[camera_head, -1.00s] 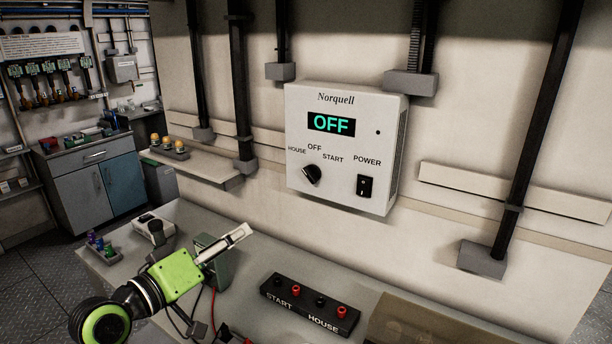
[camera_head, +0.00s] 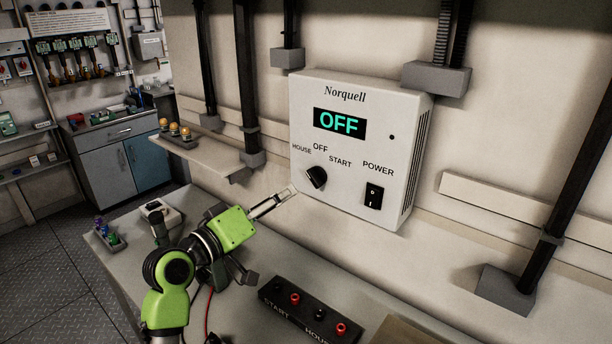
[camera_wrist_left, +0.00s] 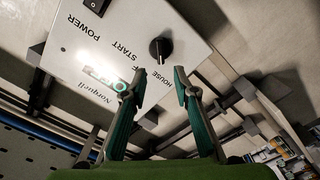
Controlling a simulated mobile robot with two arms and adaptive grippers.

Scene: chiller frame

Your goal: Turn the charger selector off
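The charger (camera_head: 350,110) is a white wall box marked Norquell, with a green OFF on its display (camera_head: 339,123). Its black selector knob (camera_head: 316,178) sits below the labels HOUSE, OFF and START; I cannot tell exactly which label it points at. A black power rocker (camera_head: 374,196) is to its right. My left gripper (camera_head: 292,191) is just left of the knob, apparently short of it. In the left wrist view the two fingers (camera_wrist_left: 159,88) are apart and empty, with the knob (camera_wrist_left: 160,48) beyond their tips. My right gripper is out of view.
A grey bench (camera_head: 190,200) runs below the charger. On it are a black terminal block (camera_head: 308,309) with red and black posts, a small meter (camera_head: 160,212) and a tray of coloured items (camera_head: 110,234). A wall shelf (camera_head: 205,156) is left of the charger.

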